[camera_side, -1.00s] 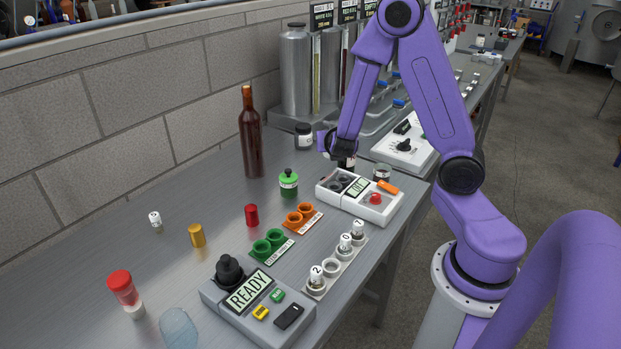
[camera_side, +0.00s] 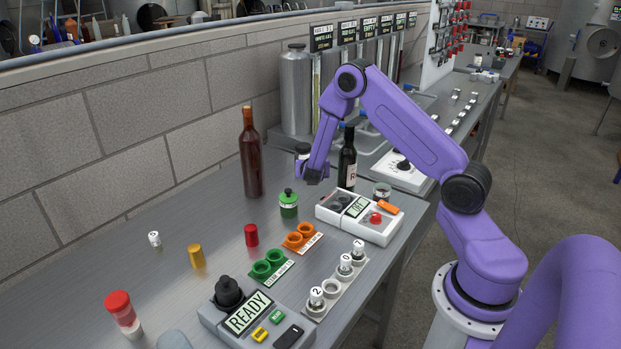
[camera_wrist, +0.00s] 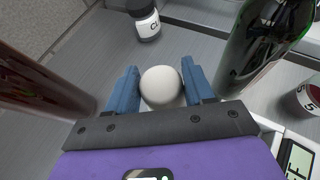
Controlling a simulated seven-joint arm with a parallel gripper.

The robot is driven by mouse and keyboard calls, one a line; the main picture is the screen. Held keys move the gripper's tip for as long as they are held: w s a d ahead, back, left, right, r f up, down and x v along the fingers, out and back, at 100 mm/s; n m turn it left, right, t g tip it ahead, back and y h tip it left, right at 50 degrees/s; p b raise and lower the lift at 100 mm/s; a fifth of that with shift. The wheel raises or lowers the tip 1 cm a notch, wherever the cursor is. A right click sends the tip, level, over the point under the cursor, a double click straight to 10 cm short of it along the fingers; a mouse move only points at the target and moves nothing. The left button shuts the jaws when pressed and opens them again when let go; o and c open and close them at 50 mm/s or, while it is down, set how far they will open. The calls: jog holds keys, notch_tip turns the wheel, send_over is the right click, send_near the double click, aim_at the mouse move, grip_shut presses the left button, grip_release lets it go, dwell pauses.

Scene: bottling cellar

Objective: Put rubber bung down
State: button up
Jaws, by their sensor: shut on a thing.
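My gripper (camera_side: 313,181) hangs above the grey bench, between the tall red-brown bottle and a dark bottle. In the wrist view its two blue fingers (camera_wrist: 163,82) are shut on a pale, round-topped thing, which I take to be the rubber bung (camera_wrist: 161,88). The bung's lower part is hidden, and I cannot make it out in the side view. The dark bottle (camera_side: 347,165) stands upright to the right of my gripper; it also shows in the wrist view (camera_wrist: 268,40). I cannot tell how high the bung is above the bench.
The red-brown bottle (camera_side: 251,165) stands to the left. A white box with a red button (camera_side: 376,218) stands at right. Bare bench lies around the red-brown bottle.

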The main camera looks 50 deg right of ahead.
jog(key=shift+w+d+f, duration=0.3)
jog(key=shift+w+f, duration=0.25)
jog(key=shift+f, duration=1.65)
jog(key=shift+f, duration=0.1)
jog(key=shift+f, duration=0.35)
jog(key=shift+f, duration=0.15)
jog(key=o, duration=1.1)
